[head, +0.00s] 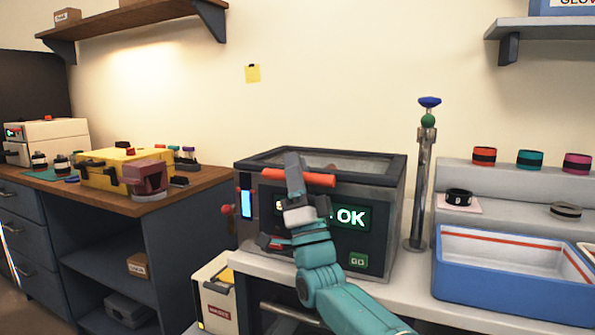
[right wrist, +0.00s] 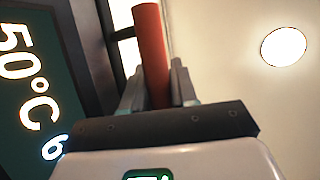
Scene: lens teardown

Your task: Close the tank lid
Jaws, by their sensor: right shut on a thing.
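An orange-red bar handle (head: 322,179) runs along the lid's front edge. My right gripper (head: 296,180) is shut on this handle, its fingers on either side. In the right wrist view the handle (right wrist: 153,45) stands between the fingers (right wrist: 157,88). My left gripper is not in view.
A blue tray (head: 510,290) stands right of the tank, below a step with several coloured rings. A metal post (head: 420,190) with a green and blue top stands close to the tank's right side. A wooden bench (head: 150,203) with a yellow case is at left.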

